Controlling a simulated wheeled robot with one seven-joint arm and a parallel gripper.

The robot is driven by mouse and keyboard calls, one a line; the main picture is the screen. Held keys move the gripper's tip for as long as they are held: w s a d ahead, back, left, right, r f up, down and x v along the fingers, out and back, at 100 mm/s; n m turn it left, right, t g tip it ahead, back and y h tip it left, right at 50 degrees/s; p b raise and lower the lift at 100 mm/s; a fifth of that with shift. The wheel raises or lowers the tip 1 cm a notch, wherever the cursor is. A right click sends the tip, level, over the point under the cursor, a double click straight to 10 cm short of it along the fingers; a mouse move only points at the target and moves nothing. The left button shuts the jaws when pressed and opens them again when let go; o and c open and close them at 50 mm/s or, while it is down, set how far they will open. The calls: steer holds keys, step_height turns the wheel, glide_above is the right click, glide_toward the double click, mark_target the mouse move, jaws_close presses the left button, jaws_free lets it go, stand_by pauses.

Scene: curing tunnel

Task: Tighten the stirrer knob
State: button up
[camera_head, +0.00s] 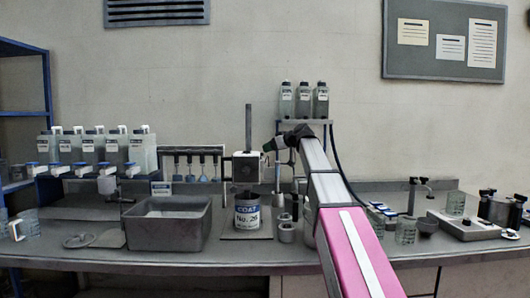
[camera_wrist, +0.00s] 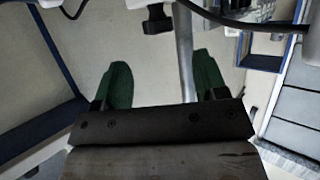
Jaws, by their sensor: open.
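The stirrer's white box-shaped head (camera_head: 247,167) sits on an upright metal rod (camera_head: 248,125) above the can labelled COAT No. 26 (camera_head: 247,212). My gripper (camera_head: 268,146) is at the upper right of the head, with its tips close to it. In the wrist view, my gripper (camera_wrist: 163,80) is open, with two green fingers apart and nothing held. A dark knob-like part (camera_wrist: 157,19) is at the top, beyond the fingertips and roughly between their lines. The rod (camera_wrist: 184,60) shows between the fingers, nearer the right one. I cannot tell whether anything touches.
A grey basin (camera_head: 168,222) stands left of the can. White-capped bottles (camera_head: 86,150) stand on the left, and more bottles (camera_head: 303,100) on a raised shelf behind my arm. A dark cable (camera_wrist: 240,22) crosses the top of the wrist view.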

steer(key=shift+v, duration=1.7)
step_height(320, 180, down, 5)
steer(key=t+y, duration=0.3)
steer(key=x, duration=1)
steer(key=shift+a+r, duration=0.1)
steer(key=shift+r, duration=0.25)
steer(key=c, duration=0.9)
